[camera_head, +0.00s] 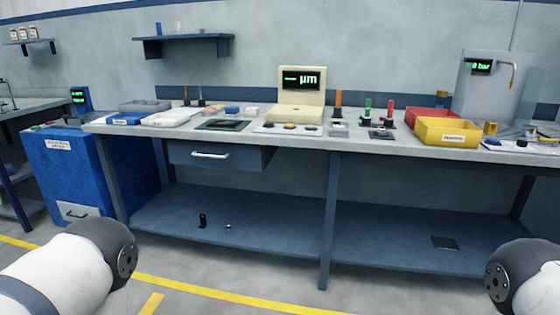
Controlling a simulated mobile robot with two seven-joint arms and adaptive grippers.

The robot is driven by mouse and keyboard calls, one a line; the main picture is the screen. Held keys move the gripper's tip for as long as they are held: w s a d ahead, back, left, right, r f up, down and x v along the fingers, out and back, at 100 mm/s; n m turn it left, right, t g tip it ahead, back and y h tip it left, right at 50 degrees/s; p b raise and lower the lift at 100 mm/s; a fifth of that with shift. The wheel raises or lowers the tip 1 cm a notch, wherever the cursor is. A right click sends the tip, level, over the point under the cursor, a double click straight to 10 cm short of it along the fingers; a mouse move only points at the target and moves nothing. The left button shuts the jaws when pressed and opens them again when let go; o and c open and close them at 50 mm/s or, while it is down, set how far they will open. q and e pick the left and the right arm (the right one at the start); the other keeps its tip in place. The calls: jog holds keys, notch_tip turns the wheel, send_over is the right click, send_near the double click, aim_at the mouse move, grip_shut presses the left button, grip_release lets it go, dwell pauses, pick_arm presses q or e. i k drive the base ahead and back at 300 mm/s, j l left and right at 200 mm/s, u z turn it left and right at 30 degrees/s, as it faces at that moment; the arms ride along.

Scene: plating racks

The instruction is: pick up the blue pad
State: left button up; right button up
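The small blue pad (232,108) lies on the grey workbench (290,138), towards the back and left of the cream gauge. It sits between a pinkish pad (212,109) on its left and a pale pad (251,111) on its right. It is small in this view, so its fine shape is hard to tell. Parts of both my arms show at the bottom left and bottom right, well in front of the bench. Neither of my grippers is in view.
A dark square plate (222,125) lies in front of the pads. A cream gauge with a display (300,80) stands to the right. White and grey trays (145,106) are to the left. A yellow bin (447,132) stands further right. A wall shelf (184,44) hangs above.

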aim_at(230, 111)
jog(key=i+j, duration=0.15)
jog(key=j, duration=0.25)
jog(key=i+j+u, duration=0.15)
jog(key=j, duration=0.25)
jog(key=i+j, duration=0.25)
jog(key=i+j+u, duration=0.15)
jog(key=j, duration=0.35)
